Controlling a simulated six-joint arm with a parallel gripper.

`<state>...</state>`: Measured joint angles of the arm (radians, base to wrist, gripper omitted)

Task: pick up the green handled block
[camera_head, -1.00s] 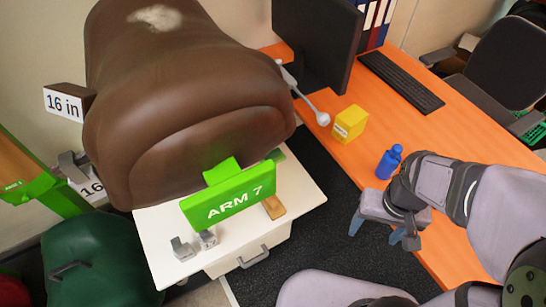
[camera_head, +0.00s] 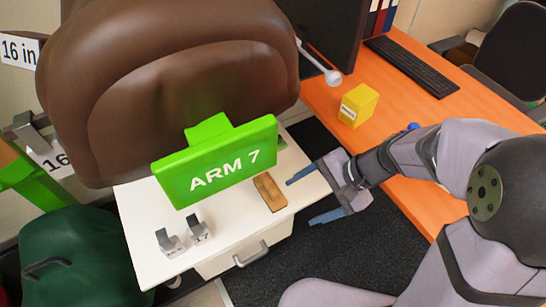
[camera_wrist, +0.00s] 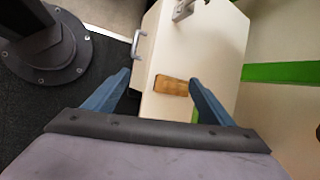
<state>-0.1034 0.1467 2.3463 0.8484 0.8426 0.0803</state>
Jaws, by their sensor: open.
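A small green piece (camera_head: 282,142) shows on the white cabinet top, mostly hidden behind the green ARM 7 sign (camera_head: 222,172); its handle cannot be made out. In the wrist view a green sliver (camera_wrist: 195,116) shows beside my right finger, mostly covered by it. My gripper (camera_head: 302,200) is open and empty at the right edge of the cabinet, its blue fingers pointing left. In the wrist view my gripper (camera_wrist: 159,77) has its fingers spread wide, with a brown wooden block (camera_wrist: 171,86) seen between them.
The white cabinet (camera_head: 225,235) carries the wooden block (camera_head: 269,192) and two grey metal brackets (camera_head: 184,235). Right are the orange desk (camera_head: 410,95), yellow box (camera_head: 358,105) and monitor (camera_head: 325,40). A green bag (camera_head: 70,255) is lower left.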

